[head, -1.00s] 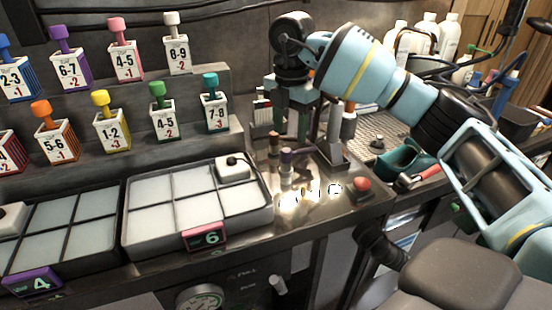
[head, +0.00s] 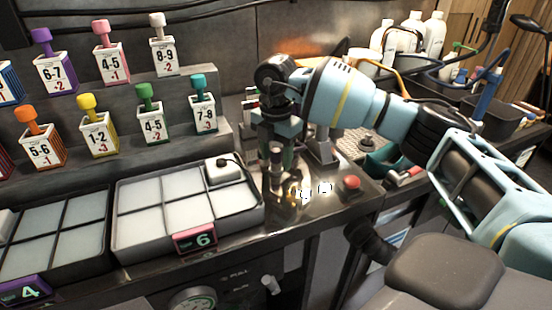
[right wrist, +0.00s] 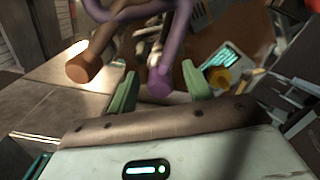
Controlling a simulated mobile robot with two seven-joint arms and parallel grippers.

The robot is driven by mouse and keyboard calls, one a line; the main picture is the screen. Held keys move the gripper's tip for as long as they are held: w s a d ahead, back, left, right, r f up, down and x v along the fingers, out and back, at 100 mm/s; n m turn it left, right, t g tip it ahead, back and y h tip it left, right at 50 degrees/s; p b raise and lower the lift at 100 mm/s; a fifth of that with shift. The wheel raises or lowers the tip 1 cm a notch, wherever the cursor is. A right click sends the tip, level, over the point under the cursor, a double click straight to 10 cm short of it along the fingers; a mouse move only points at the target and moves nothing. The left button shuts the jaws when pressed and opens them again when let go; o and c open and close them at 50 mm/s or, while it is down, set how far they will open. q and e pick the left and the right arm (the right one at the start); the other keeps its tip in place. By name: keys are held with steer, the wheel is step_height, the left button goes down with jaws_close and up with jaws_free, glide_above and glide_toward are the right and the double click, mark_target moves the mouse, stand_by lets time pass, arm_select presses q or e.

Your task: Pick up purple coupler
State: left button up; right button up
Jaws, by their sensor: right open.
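The purple coupler (right wrist: 160,84), a curved purple piece with a rounded end, shows in the right wrist view between my two green fingers. My right gripper (right wrist: 160,88) is open, one finger on each side of that end, with a gap visible on both sides. A brown coupler (right wrist: 84,68) lies just outside the left finger. In the head view my right gripper (head: 278,160) is low over the bench, and its fingers hide much of the couplers. My left gripper is not in view.
A tray marked 6 (head: 120,246) with a white block (head: 224,172) stands left of the gripper. A red button (head: 351,183) is on the bench at its right. Numbered bottles with coloured caps (head: 151,122) line the shelves behind.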

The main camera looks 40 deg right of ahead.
steer(key=c, duration=1)
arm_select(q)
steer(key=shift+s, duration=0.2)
